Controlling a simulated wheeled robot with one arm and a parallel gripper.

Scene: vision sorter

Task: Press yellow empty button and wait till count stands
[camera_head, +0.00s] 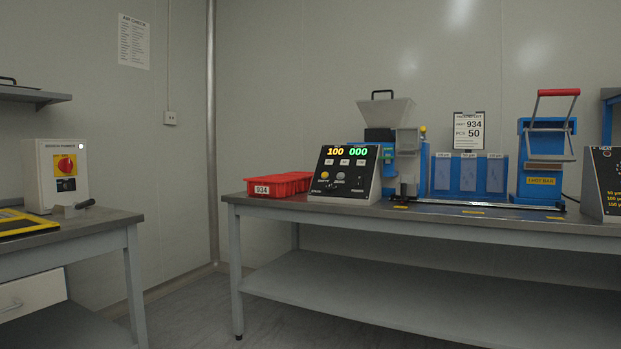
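A control box (345,174) with a dark sloped face stands on the long bench. Its display (347,152) reads 100 in yellow and 000 in green. A round yellow button (324,175) sits at the lower left of the face, with a grey-white knob or button (340,176) to its right. The lettering under them is too small to read for sure. A machine with a grey hopper (385,112) stands right behind the box. My gripper is not in view.
A red tray (279,184) labelled 934 sits left of the box. Blue bins (468,174) and a blue machine with a red handle (558,92) stand to the right. A second bench (75,234) with a switch box (56,172) is at left. Floor shows between the benches.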

